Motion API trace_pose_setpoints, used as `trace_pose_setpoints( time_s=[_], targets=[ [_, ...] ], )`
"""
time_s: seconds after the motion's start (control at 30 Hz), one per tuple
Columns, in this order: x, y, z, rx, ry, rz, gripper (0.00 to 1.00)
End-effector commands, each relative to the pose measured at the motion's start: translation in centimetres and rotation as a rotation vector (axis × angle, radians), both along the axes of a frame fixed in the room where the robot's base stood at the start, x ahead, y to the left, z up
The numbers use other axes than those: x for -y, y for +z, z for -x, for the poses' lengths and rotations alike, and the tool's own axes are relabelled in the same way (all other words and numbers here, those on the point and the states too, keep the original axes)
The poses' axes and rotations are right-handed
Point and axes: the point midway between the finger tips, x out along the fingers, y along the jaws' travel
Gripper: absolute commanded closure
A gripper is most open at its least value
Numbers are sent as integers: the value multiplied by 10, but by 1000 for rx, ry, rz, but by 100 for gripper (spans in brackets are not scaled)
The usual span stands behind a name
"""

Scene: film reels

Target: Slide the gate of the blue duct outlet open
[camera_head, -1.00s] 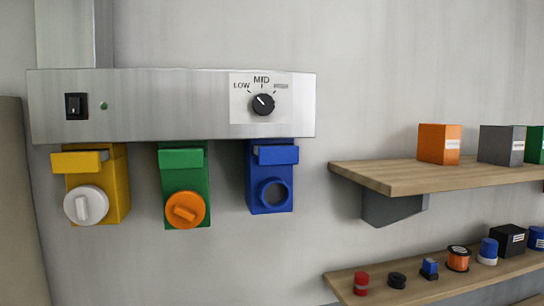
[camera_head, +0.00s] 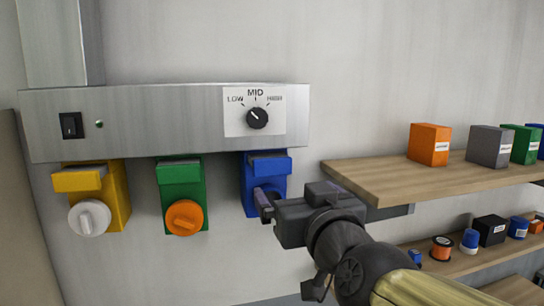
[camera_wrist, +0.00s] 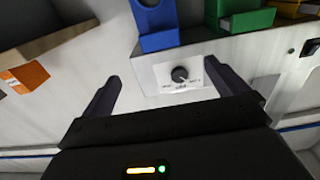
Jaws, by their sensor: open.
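The blue duct outlet (camera_head: 250,192) hangs under the right end of the metal hood, with its blue gate tab (camera_head: 266,166) jutting from the upper front. My gripper (camera_head: 266,200) is in front of the outlet's lower part and hides its round mouth. It is open with nothing between the fingers. In the wrist view the picture is upside down. There the blue outlet (camera_wrist: 152,18) and its tab (camera_wrist: 160,42) are at the top, ahead of my spread fingers (camera_wrist: 163,74). I cannot tell whether a finger touches the outlet.
The green outlet (camera_head: 168,208) with an orange cap and the yellow outlet (camera_head: 118,195) with a white cap hang to the left. The hood (camera_head: 180,120) carries a switch and a dial (camera_head: 257,118). A wooden shelf (camera_head: 370,180) with boxes is close on the right.

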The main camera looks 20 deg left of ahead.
Motion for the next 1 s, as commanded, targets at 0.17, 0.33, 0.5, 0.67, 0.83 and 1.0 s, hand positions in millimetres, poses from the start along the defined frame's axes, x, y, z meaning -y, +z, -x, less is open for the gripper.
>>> trace_pose_setpoints(
  time_s=[0.17, 0.33, 0.5, 0.67, 0.83, 1.0],
  targets=[
    [0, -2, -1, -3, 0, 2, 2],
    [-2, -3, -3, -5, 1, 3, 2],
    [-10, -3, -17, -7, 2, 4, 2],
    [-23, -2, -37, -7, 2, 6, 2],
    [-37, -1, -60, -7, 1, 6, 2],
    [-50, -1, -83, -6, 0, 7, 2]
  ],
)
